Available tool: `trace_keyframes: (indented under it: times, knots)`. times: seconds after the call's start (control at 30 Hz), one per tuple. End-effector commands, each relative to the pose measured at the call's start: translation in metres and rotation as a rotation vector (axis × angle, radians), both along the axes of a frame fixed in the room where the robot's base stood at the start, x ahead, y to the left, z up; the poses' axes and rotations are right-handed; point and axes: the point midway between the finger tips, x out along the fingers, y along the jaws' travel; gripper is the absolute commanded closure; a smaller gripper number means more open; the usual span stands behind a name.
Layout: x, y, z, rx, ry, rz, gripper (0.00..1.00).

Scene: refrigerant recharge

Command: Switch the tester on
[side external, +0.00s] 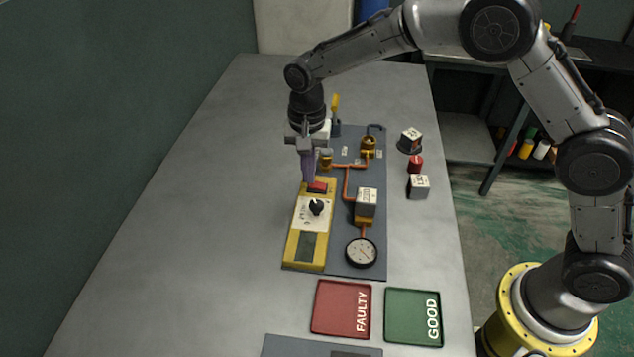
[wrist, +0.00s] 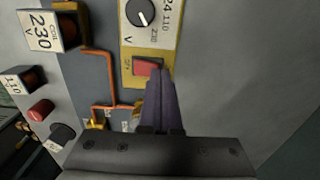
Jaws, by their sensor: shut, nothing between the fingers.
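The tester is a yellow box (side external: 291,247) with a white dial plate, a black knob (side external: 316,207) and a grey display (side external: 307,246). Its red switch (side external: 317,187) is at the far end; in the wrist view the red switch (wrist: 147,67) sits in the yellow panel below the knob (wrist: 140,13). My gripper (side external: 308,180) is shut and empty, pointing down at the switch end of the tester. In the wrist view its purple fingertips (wrist: 161,76) are right beside the switch and overlap its edge. I cannot tell whether they touch it.
A grey-blue board (side external: 375,145) beside the tester carries copper pipes, brass fittings and a round gauge (side external: 361,252). Labelled blocks (side external: 418,187) stand to the right. A red FAULTY tray (side external: 341,308) and a green GOOD tray (side external: 413,317) lie in front. The table's left side is clear.

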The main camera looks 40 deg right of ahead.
Motion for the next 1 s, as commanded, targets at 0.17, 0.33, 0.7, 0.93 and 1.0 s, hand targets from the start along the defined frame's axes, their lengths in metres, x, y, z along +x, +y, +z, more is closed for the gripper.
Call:
trace_keyframes:
  times: [0.17, 0.33, 0.7, 0.93, 1.0]
  knots:
    - [0.0, 0.0, -0.003, -0.001, 0.001, 0.0, 1.0]
    - [0.0, 0.0, -0.005, 0.0, 0.001, 0.0, 1.0]
    - [0.0, 0.0, -0.007, -0.001, 0.001, 0.0, 1.0]
    - [0.0, 0.0, 0.009, 0.001, -0.001, 0.0, 1.0]
    - [0.0, 0.0, 0.015, 0.001, -0.001, 0.0, 1.0]
